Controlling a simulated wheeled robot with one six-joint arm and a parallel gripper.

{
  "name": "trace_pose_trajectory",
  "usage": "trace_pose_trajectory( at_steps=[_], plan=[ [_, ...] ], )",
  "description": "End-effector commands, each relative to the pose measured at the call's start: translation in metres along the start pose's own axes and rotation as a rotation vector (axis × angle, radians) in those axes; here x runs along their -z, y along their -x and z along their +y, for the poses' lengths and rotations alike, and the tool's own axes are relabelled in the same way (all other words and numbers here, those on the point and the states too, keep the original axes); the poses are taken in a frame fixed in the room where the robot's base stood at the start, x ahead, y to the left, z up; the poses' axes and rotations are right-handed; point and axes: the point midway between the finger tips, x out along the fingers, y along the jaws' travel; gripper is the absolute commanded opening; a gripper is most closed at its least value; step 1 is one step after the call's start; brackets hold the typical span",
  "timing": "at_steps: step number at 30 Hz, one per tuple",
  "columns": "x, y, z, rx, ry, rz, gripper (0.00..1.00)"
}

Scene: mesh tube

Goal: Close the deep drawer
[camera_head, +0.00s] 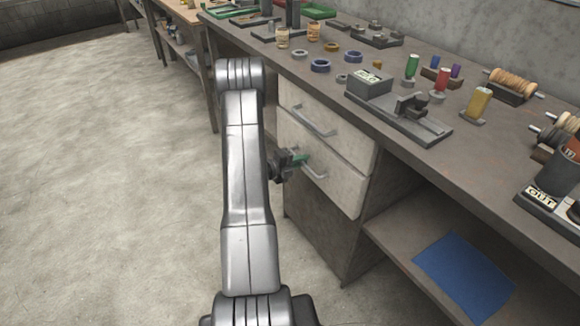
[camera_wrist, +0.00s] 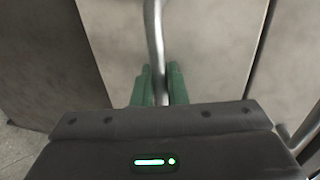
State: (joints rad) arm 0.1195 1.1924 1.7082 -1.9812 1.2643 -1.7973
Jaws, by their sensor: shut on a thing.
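The cabinet under the workbench has two pale drawer fronts. The lower, taller drawer front (camera_head: 342,189), which looks like the deep one, has a curved metal bar handle (camera_head: 317,173). My gripper (camera_head: 302,159) is at this handle. In the wrist view, the green fingertips (camera_wrist: 159,85) are shut on the handle bar (camera_wrist: 154,38), one on each side. The drawer front (camera_wrist: 205,45) is right behind the bar. The lower front sits near the cabinet face; I cannot tell whether a small gap remains. My arm hides the cabinet's left part.
The upper drawer (camera_head: 345,133) has its own handle (camera_head: 312,122); it also shows at the right in the wrist view (camera_wrist: 262,45). The bench top (camera_head: 440,165) above carries tools and spools. A shelf with a blue cloth (camera_head: 464,277) is to the right. The floor (camera_head: 110,190) at left is clear.

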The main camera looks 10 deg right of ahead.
Motion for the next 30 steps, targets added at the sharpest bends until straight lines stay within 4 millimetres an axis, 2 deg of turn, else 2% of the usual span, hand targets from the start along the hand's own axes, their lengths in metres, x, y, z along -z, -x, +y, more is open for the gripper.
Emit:
trace_pose_trajectory(
  at_steps=[4,13,14,22,26,30],
  plan=[
    [0.000,-0.014,-0.002,-0.001,0.000,0.000,0.00],
    [0.000,-0.016,-0.004,0.001,-0.001,0.000,0.00],
    [0.000,-0.016,-0.004,0.001,-0.002,0.000,0.16],
    [0.000,-0.016,-0.004,0.000,-0.002,0.001,0.17],
    [0.000,-0.011,-0.004,0.000,-0.001,0.001,0.17],
    [-0.001,0.008,-0.004,0.000,0.001,-0.003,0.17]
  ],
)
